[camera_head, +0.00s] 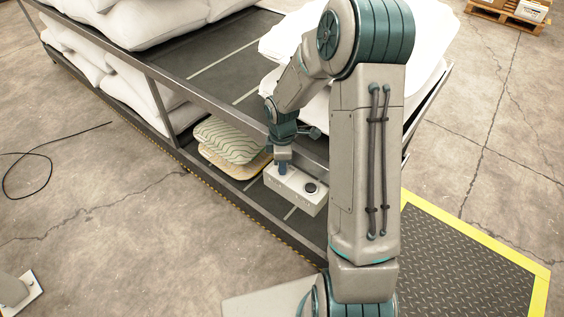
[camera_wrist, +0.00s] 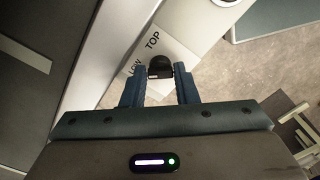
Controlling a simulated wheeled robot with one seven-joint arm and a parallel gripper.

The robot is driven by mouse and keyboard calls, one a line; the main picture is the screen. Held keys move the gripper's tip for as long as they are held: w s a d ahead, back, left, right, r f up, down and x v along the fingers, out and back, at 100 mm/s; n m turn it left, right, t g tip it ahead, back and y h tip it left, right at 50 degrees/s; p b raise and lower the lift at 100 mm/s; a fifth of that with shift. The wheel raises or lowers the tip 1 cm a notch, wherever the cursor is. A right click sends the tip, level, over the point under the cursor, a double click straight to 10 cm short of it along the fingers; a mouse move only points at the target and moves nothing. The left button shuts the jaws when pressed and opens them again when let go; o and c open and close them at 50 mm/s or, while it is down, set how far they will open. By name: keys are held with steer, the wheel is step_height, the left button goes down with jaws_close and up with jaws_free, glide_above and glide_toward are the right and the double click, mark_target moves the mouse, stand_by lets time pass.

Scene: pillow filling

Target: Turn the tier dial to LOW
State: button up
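The tier dial (camera_wrist: 160,67) is a small black knob on a pale panel (camera_wrist: 178,55) in the wrist view. The word TOP is printed above it and LOW to its left, partly beside the left finger. Which word the dial points to is unclear. My gripper (camera_wrist: 159,72) has its two blue fingers apart, one on each side of the dial; firm contact is not visible. In the head view my gripper (camera_head: 283,170) points down onto the left part of the pale control box (camera_head: 297,198), hiding the dial there.
A larger black round knob (camera_head: 310,187) sits on the box's right part. The box is on the rack's lower shelf, under the upper shelf's metal edge (camera_head: 225,120). Folded cushions (camera_head: 230,140) lie left of it.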

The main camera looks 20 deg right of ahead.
steer(key=shift+r, duration=0.1)
steer(key=shift+r+p, duration=0.8)
steer(key=shift+r, duration=6.05)
